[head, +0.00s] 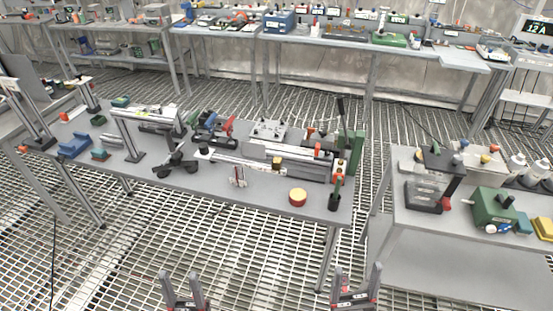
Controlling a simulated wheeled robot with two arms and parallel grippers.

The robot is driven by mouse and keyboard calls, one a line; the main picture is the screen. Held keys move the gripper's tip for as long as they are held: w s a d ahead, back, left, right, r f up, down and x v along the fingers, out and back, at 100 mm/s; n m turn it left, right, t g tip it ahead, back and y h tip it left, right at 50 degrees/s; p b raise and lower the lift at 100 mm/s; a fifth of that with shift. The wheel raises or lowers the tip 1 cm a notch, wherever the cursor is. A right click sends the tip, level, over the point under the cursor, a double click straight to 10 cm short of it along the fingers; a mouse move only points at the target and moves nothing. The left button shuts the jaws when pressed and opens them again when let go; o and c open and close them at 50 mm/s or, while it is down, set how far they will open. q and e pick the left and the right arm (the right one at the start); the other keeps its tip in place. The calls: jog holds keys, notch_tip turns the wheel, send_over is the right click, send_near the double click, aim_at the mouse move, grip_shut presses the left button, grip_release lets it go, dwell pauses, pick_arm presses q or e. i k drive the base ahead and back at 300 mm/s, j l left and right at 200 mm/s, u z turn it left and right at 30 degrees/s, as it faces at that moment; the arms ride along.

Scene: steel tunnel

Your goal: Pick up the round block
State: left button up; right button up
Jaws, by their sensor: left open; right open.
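The round block (297,197) is a short cylinder with a red side and a yellowish top. It sits on the front edge area of the grey table (255,199), right of the table's middle. My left gripper (184,284) is open and empty at the bottom of the head view, in front of the table and left of the block. My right gripper (358,278) is open and empty at the bottom right, in front of the table and right of the block. Both grippers are well apart from the block.
A grey machine with a long bar (285,158) lies behind the block. A second table (410,219) with a green device (494,207) stands at the right. Mesh floor (130,265) lies open in front.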

aim_at(203, 147)
jog(key=i+l+u, duration=0.15)
jog(key=l, duration=0.2)
jog(key=i+l+u, duration=0.15)
jog(key=l, duration=0.25)
jog(key=i+l+u, duration=0.15)
jog(key=l, duration=0.25)
jog(key=i+l+u, duration=0.2)
jog(key=l, duration=0.2)
